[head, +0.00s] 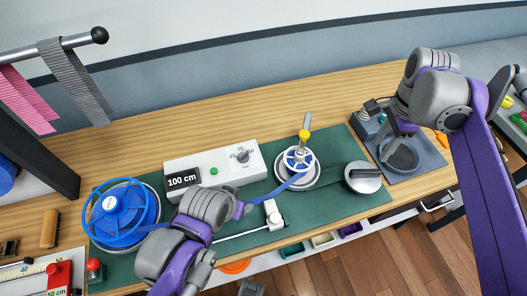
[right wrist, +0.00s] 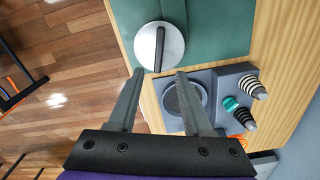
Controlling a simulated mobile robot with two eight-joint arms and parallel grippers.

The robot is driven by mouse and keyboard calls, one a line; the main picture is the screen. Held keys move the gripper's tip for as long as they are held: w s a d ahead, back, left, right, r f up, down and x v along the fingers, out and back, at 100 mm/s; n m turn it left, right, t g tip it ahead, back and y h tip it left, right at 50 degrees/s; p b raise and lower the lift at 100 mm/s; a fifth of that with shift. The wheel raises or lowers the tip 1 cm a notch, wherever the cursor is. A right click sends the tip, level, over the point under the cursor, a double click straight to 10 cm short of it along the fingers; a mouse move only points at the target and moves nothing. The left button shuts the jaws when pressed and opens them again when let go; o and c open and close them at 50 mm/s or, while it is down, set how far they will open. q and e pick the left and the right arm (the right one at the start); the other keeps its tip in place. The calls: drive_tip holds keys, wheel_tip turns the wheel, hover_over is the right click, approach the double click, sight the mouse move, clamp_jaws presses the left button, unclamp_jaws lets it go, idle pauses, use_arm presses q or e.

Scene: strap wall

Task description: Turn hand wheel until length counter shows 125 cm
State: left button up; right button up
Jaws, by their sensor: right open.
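The length counter (head: 182,179) on the white box reads "100 cm". To its right a small wheel with a yellow knob (head: 304,134), which looks like the hand wheel, stands on the green mat with a blue strap reaching it. A large blue reel (head: 122,212) is at the left. My right gripper (head: 390,147) is open and empty over the grey tray, away from the wheel. In the right wrist view its fingers (right wrist: 158,73) point towards a silver disc with a black bar (right wrist: 172,48). My left arm crosses in front of the white box; its fingers cannot be made out.
The silver disc also shows in the head view (head: 363,180), right of the wheel. The grey tray (right wrist: 222,76) holds striped cones and a round dish. A rail with pink and grey straps (head: 75,75) is at upper left. The back of the wooden bench is clear.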

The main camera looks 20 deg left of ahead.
sight(367, 171)
wheel_tip(367, 171, down, 11)
drive_tip(key=shift+d+r, duration=0.1)
idle(0.5)
clamp_jaws()
